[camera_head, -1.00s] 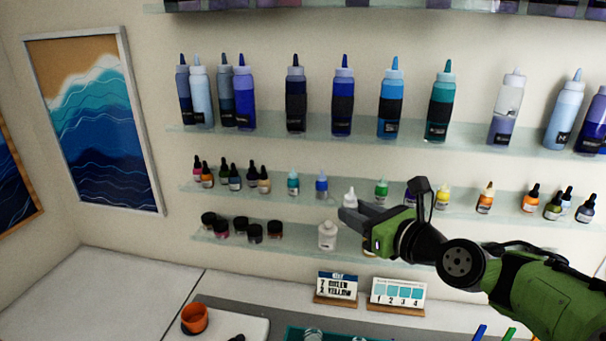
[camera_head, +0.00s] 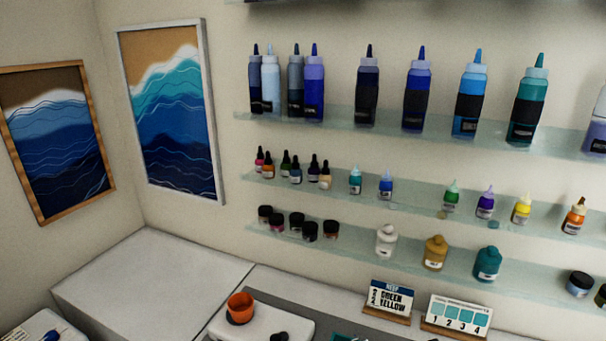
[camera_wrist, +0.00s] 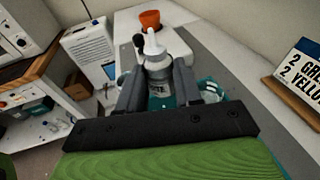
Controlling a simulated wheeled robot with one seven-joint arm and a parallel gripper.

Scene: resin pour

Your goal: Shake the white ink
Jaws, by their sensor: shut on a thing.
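The white ink (camera_wrist: 154,48) is a small bottle with a white nozzle top and a label partly readable as "TE". It shows in the wrist view between the fingers of my gripper (camera_wrist: 160,84), which is shut on it. The lower part of the bottle is hidden by the gripper. In the wrist view the bottle is clear of the shelves and above the worktop area. Neither my gripper nor the held bottle shows in the head view.
The middle shelf (camera_head: 415,200) has a gap between a blue bottle (camera_head: 386,184) and a green bottle (camera_head: 451,196). A larger white bottle (camera_head: 386,241) stands on the lower shelf. An orange cup (camera_head: 240,308) and sign cards (camera_head: 391,297) are on the worktop.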

